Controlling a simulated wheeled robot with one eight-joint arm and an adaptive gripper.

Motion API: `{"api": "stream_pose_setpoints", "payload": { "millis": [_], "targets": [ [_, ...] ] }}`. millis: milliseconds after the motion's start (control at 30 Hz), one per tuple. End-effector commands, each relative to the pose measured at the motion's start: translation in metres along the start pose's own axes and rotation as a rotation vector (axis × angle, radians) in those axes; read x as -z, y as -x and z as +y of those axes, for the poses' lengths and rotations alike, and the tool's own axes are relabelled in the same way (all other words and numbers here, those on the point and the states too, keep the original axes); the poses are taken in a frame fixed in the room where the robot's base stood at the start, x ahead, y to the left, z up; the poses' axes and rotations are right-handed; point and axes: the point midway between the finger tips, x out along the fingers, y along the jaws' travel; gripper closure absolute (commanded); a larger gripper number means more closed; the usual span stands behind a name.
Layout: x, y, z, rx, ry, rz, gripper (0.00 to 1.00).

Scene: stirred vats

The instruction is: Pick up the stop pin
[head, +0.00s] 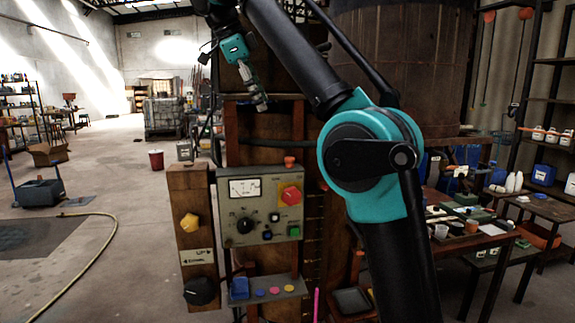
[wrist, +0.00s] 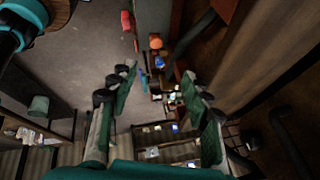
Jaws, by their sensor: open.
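I cannot tell for sure which thing is the stop pin. A small orange-red capped piece (head: 290,161) stands on the top edge of the grey control panel (head: 225,190) in the head view. A thin pink rod (head: 316,305) stands at the bottom, right of the panel. My gripper (head: 257,98) hangs above the panel in front of the wooden vat frame, apart from both. In the wrist view my gripper (wrist: 160,95) has its fingers spread with nothing held between them. An orange round thing (wrist: 155,41) shows beyond the fingers there.
The panel carries a red knob (head: 291,195) and a black dial (head: 245,225). A yellow knob (head: 189,222) sits on the wooden post at left. A ledge below holds a blue block (head: 239,287) and coloured buttons. A cluttered bench (head: 470,240) stands right; open floor lies left.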

Motion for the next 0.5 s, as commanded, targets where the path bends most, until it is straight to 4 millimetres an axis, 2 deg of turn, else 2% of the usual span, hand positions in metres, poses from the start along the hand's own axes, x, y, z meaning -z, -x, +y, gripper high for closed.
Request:
{"api": "stream_pose_setpoints", "payload": {
  "millis": [167,500],
  "targets": [
    [0.0,-0.014,0.0,0.0,-0.001,0.0,0.52],
    [0.001,-0.066,0.001,-0.001,-0.001,0.0,0.52]
  ]
}}
